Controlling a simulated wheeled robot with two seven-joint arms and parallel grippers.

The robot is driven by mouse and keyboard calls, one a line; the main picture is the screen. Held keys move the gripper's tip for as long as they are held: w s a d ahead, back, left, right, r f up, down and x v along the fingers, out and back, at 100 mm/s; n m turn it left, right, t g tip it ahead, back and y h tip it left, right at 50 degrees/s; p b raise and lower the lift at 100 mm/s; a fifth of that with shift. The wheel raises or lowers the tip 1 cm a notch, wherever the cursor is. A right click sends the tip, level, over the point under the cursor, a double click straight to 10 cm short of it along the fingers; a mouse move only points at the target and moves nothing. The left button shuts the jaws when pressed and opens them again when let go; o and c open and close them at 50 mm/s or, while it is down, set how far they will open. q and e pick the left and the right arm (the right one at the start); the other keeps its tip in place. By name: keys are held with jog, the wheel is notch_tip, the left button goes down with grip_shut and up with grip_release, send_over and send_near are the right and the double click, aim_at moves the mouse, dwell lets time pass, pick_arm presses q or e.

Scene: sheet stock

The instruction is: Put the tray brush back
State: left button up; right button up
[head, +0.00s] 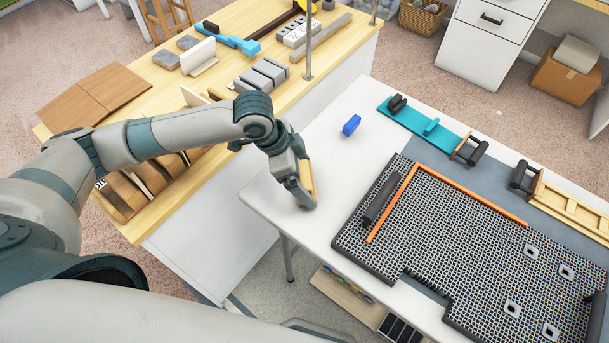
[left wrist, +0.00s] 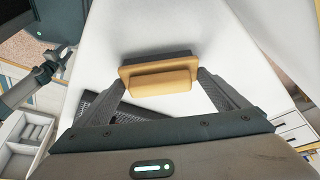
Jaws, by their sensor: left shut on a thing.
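The tray brush, a tan wooden block with a raised grip (left wrist: 160,82) and a dark strip along its far side, sits between the fingers of my left gripper (left wrist: 172,88) in the left wrist view. In the head view the left gripper (head: 304,190) is shut on the brush (head: 308,178), over the left part of the white table (head: 345,200). The gripper hides part of the brush there. My right gripper does not show in the head view. A grey arm part with small dark jaws (left wrist: 55,58) shows at the upper left of the left wrist view; its state is unclear.
A dark perforated mat (head: 470,250) with an orange strip (head: 480,197) and a black bar (head: 381,200) lies to the right. A blue block (head: 351,125) and a teal board (head: 415,122) lie farther back. A wooden bench (head: 225,75) with several items stands left. The white table around the blue block is clear.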

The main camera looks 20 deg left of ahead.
pick_arm(q)
jog(key=shift+f, duration=0.1)
jog(key=o, duration=0.8)
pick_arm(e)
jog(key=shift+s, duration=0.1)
pick_arm(q)
jog(key=shift+a+r, duration=0.1)
jog(key=shift+r, duration=0.2)
jog(key=b+v, duration=0.1)
jog(key=v, duration=1)
jog(key=shift+r, duration=0.3)
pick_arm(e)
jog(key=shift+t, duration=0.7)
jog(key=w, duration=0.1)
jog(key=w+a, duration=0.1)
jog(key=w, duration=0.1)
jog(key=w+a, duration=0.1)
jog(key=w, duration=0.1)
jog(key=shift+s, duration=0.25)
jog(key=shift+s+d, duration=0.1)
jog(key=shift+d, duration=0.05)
